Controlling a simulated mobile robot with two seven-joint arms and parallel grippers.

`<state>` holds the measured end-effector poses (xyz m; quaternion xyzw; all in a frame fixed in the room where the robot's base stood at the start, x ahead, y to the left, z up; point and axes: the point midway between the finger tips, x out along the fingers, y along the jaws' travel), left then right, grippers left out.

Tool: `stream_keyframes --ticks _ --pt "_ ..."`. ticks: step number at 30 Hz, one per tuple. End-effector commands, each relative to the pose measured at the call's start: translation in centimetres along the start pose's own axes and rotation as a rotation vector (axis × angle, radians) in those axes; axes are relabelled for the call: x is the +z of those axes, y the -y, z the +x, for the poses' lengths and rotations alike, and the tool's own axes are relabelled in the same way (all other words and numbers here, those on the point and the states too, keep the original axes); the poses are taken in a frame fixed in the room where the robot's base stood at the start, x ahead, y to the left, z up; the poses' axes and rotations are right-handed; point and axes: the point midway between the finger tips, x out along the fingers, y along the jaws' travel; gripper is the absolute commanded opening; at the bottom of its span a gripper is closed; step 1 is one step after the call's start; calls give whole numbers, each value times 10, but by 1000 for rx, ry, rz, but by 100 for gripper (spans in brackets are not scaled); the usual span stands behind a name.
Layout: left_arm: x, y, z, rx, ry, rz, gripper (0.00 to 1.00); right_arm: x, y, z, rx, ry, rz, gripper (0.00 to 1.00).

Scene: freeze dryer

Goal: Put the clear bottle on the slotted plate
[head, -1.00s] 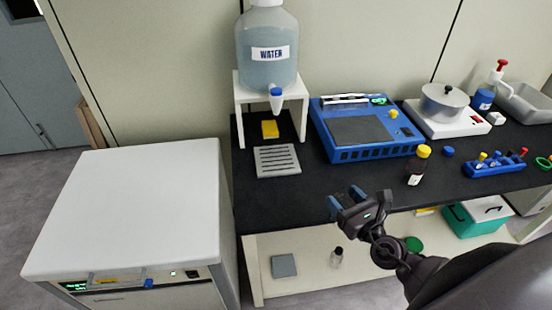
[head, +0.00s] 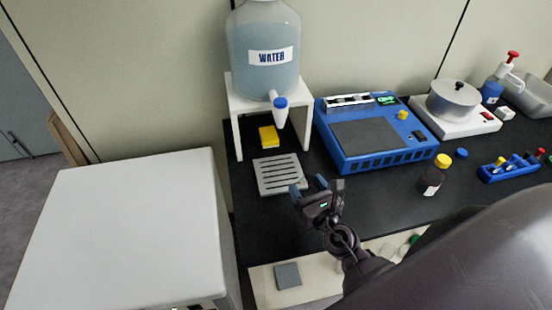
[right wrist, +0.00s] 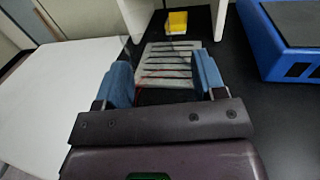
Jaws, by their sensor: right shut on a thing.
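The slotted plate (head: 270,181) is a light grey plate with dark slots, lying on the black bench below the water tank's tap. It also shows ahead of the fingers in the right wrist view (right wrist: 160,48). My right gripper (head: 319,186) is over the bench just right of the plate's near edge. Its blue fingers stand apart, shut on a see-through thing, the clear bottle (right wrist: 165,80), which shows only as faint outlines with reddish lines between them. In the head view the bottle is not discernible. My left gripper is not in view.
A water tank (head: 264,55) stands on a white stand (head: 235,105) behind the plate, with a yellow block (head: 269,139) beneath. A blue device (head: 372,135) and a brown bottle (head: 433,176) are to the right. A white cabinet (head: 120,230) is at left.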

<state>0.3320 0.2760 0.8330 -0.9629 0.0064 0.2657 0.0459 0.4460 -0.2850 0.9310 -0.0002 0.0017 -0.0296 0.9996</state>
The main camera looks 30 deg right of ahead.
Motion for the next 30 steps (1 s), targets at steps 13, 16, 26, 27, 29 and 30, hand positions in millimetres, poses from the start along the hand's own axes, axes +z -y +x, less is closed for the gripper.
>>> stream_keyframes --ticks 13,16,26,27,29,30 --pt "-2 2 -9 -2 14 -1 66 3 -1 92 2 4 1 40" --pt "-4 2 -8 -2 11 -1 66 3 -1 113 2 3 1 40" --pt "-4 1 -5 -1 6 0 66 1 -1 164 1 1 0 40" --pt "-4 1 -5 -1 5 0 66 1 -1 167 1 1 0 40" --pt "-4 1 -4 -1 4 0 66 1 -1 169 1 2 1 40" --pt "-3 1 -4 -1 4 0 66 -1 0 170 1 1 0 40"
